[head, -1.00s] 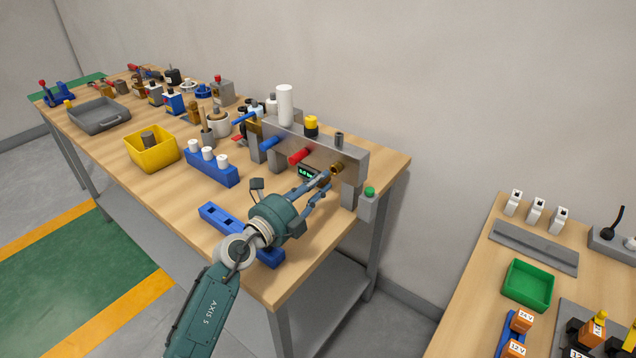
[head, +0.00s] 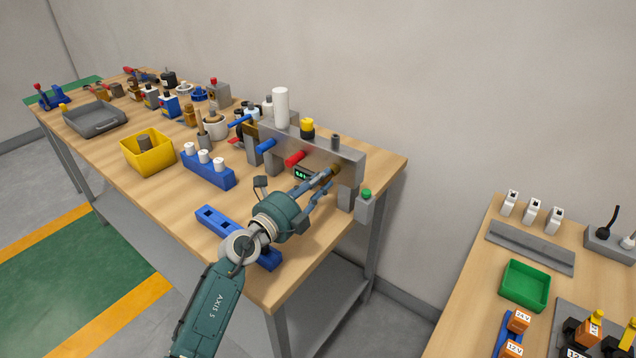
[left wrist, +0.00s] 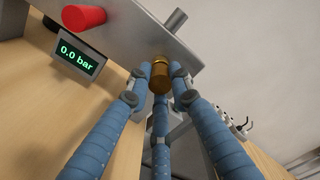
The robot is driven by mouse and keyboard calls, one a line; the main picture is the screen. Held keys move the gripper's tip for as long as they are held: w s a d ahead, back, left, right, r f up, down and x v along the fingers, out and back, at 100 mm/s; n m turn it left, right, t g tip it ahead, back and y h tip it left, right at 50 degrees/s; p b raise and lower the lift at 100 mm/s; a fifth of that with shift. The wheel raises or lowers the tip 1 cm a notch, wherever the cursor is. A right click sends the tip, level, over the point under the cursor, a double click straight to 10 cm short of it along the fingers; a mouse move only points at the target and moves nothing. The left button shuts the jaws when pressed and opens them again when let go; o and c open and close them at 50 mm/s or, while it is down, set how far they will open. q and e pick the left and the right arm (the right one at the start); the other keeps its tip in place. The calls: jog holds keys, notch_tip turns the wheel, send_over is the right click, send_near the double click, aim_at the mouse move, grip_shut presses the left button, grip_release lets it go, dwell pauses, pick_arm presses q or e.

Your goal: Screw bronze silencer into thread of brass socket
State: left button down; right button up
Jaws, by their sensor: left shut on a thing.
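My left gripper (head: 331,178) is at the front face of the grey metal panel, near its right end. Its fingers are shut around a bronze silencer (left wrist: 159,84), a short cylinder seen end-on in the left wrist view. The brass socket (left wrist: 160,64) shows just behind it as a golden ring against the panel. The silencer appears lined up with the socket and touching it; how deep it sits in the thread is hidden. In the head view the fingers largely cover both parts. My right gripper is not in view.
A blue holder (head: 218,222) lies below my arm.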

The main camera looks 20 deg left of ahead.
pick_arm(q)
jog(key=shift+w, duration=0.25)
jog(key=c, duration=1.5)
grip_release()
jog(key=shift+d, duration=0.1)
jog(key=v, duration=1.2)
